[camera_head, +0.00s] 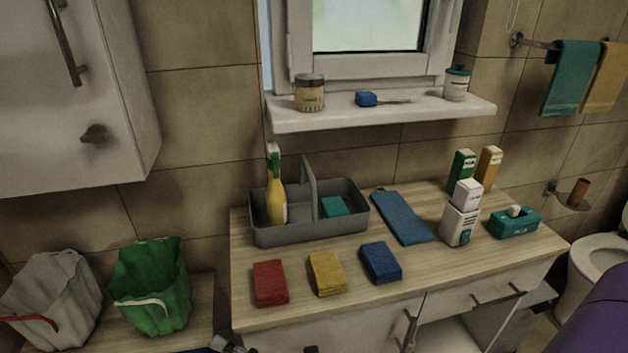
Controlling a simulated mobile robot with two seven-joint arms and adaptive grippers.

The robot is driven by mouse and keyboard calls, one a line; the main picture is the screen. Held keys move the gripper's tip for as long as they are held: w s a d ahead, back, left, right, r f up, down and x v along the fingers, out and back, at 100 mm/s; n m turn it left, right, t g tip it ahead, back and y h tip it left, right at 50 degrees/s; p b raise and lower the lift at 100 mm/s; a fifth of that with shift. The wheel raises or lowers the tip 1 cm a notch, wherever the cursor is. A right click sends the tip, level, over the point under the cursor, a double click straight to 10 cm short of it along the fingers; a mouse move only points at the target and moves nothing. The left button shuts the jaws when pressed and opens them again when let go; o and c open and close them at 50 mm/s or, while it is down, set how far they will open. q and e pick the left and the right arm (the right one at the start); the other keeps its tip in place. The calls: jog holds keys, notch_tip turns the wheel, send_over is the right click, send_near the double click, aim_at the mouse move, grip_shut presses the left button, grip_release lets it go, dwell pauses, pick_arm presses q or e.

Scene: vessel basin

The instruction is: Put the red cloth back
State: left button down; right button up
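A folded red cloth (270,283) lies flat near the front left of the wooden counter (345,315). A yellow folded cloth (327,272) and a blue folded cloth (381,262) lie in a row to its right, apart from it. A grey caddy (310,228) with a tall handle stands behind the cloths. It holds a yellow spray bottle (278,203) and a teal block or cloth (335,206). Part of what looks like my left gripper (230,345) shows at the bottom edge, below the counter front. Its fingers are mostly cut off.
A green bin (150,290) and a white bin (50,300) stand at the left. A blue mat (402,217), a white device (460,222), two boxes and a teal tissue box (514,222) occupy the counter's right. A windowsill (385,115) and a white cabinet (60,100) are above.

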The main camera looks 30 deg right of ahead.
jog(key=s+d+f+m+h, duration=0.7)
jog(key=d+f+m+h, duration=0.25)
jog(key=f+m, duration=0.35)
jog(key=s+d+f+m+g+h, duration=0.1)
jog(key=s+d+f+m+g, duration=0.1)
jog(key=s, duration=0.4)
jog(key=s+d+f+m+g+h, duration=0.1)
jog(key=s+d+f+m+g, duration=0.2)
jog(key=s+f+m, duration=0.2)
jog(key=s+d+f+m+g+h, duration=0.1)
jog(key=s+d+f+m+g, duration=0.1)
jog(key=s+f, duration=0.3)
jog(key=s+d+m, duration=0.1)
jog(key=s, duration=0.3)
jog(key=shift+f+m+h, duration=0.25)
jog(key=shift+m+h, duration=0.1)
jog(key=shift+m, duration=0.05)
